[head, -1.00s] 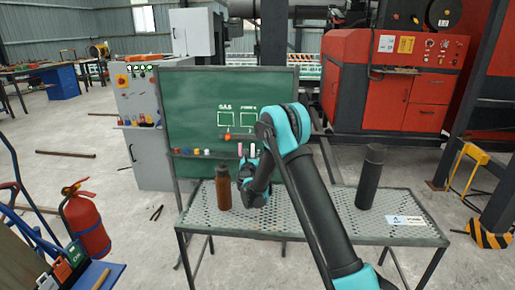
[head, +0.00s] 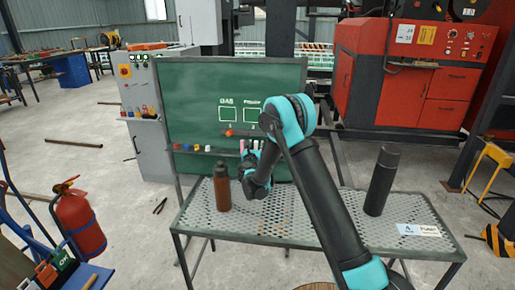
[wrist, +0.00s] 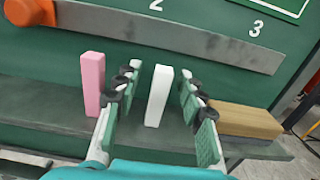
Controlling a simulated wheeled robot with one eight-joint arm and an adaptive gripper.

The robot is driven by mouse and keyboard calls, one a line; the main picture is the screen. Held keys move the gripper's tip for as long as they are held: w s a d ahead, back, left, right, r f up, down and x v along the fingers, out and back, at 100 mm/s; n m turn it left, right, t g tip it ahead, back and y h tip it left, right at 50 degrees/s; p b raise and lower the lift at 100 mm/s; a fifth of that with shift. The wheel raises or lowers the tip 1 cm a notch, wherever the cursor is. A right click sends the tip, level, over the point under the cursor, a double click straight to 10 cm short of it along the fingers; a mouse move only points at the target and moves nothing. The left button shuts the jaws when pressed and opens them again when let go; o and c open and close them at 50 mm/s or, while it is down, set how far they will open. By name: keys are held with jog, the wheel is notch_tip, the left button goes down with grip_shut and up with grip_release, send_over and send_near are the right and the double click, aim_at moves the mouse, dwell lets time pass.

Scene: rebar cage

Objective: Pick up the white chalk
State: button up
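The white chalk (wrist: 158,96) is an upright white block on the chalkboard's ledge (wrist: 60,108) in the wrist view. My gripper (wrist: 160,92) is open, with one finger on each side of the white chalk. A gap shows between the chalk and each finger. In the head view my gripper (head: 250,160) is at the ledge of the green chalkboard (head: 195,100), seen small and partly covered by my own arm. I cannot tell the white chalk apart there with certainty.
A pink chalk (wrist: 92,84) stands just left of my gripper, and a wooden-backed eraser (wrist: 245,120) lies close on the right. A grey rail (wrist: 170,38) crosses the board above. A brown bottle (head: 222,187) and a dark cylinder (head: 382,180) stand on the mesh table (head: 285,215).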

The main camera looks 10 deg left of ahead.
grip_shut()
jog(key=shift+r, duration=0.1)
